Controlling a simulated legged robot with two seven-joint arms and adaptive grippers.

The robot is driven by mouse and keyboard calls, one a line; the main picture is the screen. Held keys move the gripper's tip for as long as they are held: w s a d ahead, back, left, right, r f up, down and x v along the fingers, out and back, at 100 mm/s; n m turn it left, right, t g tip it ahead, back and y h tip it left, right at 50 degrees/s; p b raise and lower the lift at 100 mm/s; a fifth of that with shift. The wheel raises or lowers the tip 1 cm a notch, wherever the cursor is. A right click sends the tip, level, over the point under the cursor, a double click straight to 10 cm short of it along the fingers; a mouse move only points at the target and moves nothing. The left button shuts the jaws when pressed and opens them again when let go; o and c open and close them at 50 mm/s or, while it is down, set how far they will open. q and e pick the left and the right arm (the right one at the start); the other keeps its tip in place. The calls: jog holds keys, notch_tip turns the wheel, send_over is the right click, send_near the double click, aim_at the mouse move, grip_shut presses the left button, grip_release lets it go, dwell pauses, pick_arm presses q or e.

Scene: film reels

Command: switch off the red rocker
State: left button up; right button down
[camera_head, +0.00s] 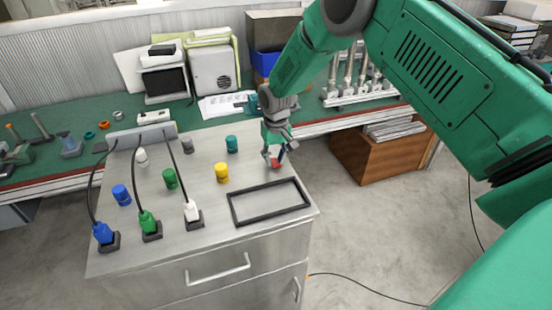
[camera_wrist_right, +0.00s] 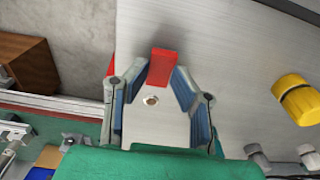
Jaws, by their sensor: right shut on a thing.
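A small red block (camera_head: 275,162) stands near the back right edge of the grey cabinet top (camera_head: 250,171); I cannot tell for sure whether it is the red rocker. My right gripper (camera_head: 275,153) reaches down over it from above and hides part of it. In the right wrist view the red block (camera_wrist_right: 163,67) sits between the fingertips of the right gripper (camera_wrist_right: 160,78), which is shut on it. A second bit of red (camera_wrist_right: 110,63) shows behind the left finger. My left gripper is not in view.
A black rectangular frame (camera_head: 232,208) lies in front of the gripper. A yellow cylinder (camera_head: 222,172) and a teal one (camera_head: 232,143) stand to its left. A green bench (camera_head: 120,128) runs behind.

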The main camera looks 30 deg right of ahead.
aim_at(276, 161)
jog(key=shift+a, duration=0.15)
jog(key=c, duration=1.4)
grip_release()
jog(key=shift+w, duration=0.1)
jog(key=shift+o, duration=0.2)
jog(key=shift+w+d+f+g, duration=0.1)
jog(key=shift+d+f+g, duration=0.05)
jog(key=shift+d+g, duration=0.15)
notch_tip(276, 161, up, 12)
jog(key=shift+f, duration=0.15)
jog(key=shift+d, duration=0.1)
